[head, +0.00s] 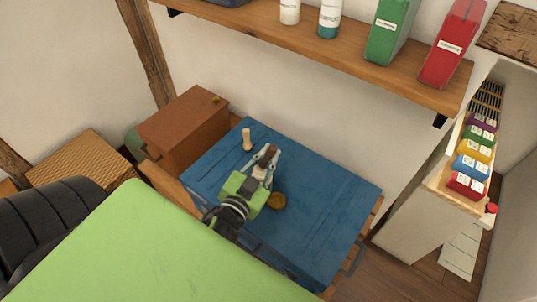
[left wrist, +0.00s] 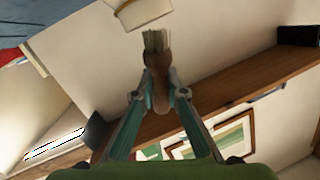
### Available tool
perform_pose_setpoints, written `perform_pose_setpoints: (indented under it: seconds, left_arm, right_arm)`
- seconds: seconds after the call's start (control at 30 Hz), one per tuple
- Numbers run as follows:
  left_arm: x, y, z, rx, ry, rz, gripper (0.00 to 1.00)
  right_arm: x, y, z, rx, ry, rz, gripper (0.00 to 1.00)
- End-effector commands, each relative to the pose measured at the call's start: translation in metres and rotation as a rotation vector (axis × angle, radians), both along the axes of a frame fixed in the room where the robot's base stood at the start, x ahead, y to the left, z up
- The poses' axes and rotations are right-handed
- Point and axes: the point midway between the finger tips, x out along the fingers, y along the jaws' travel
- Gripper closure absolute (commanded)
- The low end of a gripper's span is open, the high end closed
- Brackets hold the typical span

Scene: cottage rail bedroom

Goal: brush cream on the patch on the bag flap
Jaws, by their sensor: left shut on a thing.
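My left gripper (head: 268,155) is shut on a brush and holds it over the blue bench top (head: 322,218). In the left wrist view, the gripper (left wrist: 159,90) grips the brush's brown handle (left wrist: 158,62), and its pale bristles (left wrist: 156,40) point away from the fingers. A round golden-brown tin or lid (head: 277,201) sits beside my gripper; its contents cannot be made out. A brown box-like thing (head: 180,130) with a small brass knob stands left of the bench; I cannot tell whether it is the bag. No patch can be made out. My right gripper is not in view.
A small pale peg-like object (head: 247,139) stands at the bench's back left. A wall shelf (head: 275,32) holds bottles, a green box (head: 390,30) and a red box (head: 452,45). A pale cabinet (head: 425,205) stands right. The bench's right part is clear.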

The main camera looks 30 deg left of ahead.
Motion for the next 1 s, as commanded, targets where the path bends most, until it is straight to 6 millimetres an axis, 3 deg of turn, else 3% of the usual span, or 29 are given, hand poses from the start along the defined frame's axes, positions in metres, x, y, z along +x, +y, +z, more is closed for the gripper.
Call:
perform_pose_setpoints:
  seconds: [1.0]
  left_arm:
    - [-0.0003, 0.0000, -0.0059, 0.000, 0.002, 0.001, 1.00]
  right_arm:
    - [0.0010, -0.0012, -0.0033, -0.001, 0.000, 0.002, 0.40]
